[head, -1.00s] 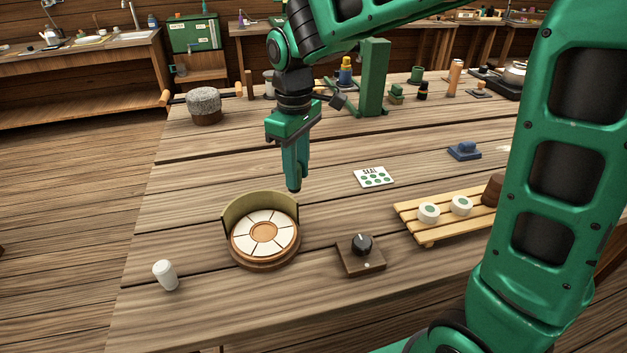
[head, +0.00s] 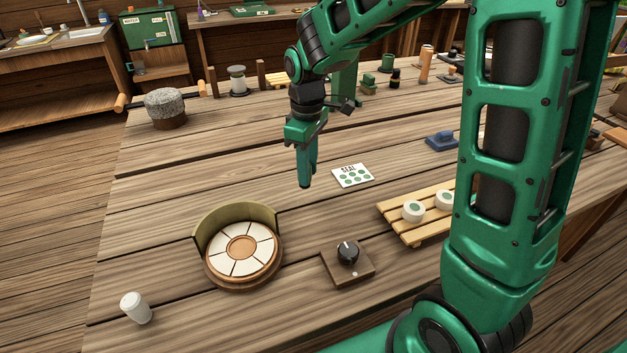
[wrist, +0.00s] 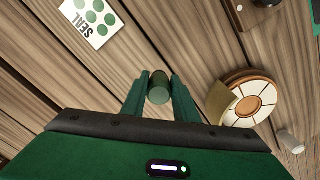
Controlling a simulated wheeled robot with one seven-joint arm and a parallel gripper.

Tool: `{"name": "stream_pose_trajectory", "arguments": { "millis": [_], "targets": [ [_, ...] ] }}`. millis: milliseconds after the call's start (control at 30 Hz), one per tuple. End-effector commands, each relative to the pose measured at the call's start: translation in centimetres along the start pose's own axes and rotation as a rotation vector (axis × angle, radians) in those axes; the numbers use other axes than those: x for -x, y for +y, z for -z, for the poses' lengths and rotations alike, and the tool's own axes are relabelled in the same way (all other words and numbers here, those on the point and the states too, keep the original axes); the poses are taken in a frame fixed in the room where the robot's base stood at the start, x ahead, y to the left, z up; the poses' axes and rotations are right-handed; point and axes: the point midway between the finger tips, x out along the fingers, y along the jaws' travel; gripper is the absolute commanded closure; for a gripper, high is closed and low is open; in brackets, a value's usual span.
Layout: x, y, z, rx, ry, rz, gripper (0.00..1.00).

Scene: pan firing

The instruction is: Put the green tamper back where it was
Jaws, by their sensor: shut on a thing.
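My gripper (head: 306,178) is above the middle of the table, fingers pointing down. In the wrist view my gripper (wrist: 158,98) is shut on a short dark green cylinder, which I take to be the green tamper (wrist: 158,88). Its rounded end shows between the two fingertips. In the head view the fingers largely hide it. The gripper is left of the white SEAL card (head: 353,175) and behind the round segmented pan (head: 243,275) with its olive curved guard. I cannot tell which spot the tamper came from.
A dial box (head: 347,262) and a white cylinder (head: 136,308) stand near the front. A slatted rack (head: 425,228) with white-green discs is at right, a blue stamp (head: 441,141) behind it. A grey-topped block (head: 165,108) is back left.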

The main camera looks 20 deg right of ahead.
Motion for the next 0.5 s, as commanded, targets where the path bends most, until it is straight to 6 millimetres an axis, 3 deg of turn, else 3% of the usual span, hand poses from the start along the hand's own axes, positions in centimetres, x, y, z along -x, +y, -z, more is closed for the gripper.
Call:
{"name": "stream_pose_trajectory", "arguments": {
  "millis": [167, 500],
  "targets": [
    [-0.8, 0.9, -0.5, 0.001, 0.001, 0.0, 0.96],
    [-4.5, 0.9, -0.6, 0.001, 0.0, 0.0, 0.96]
  ]
}}
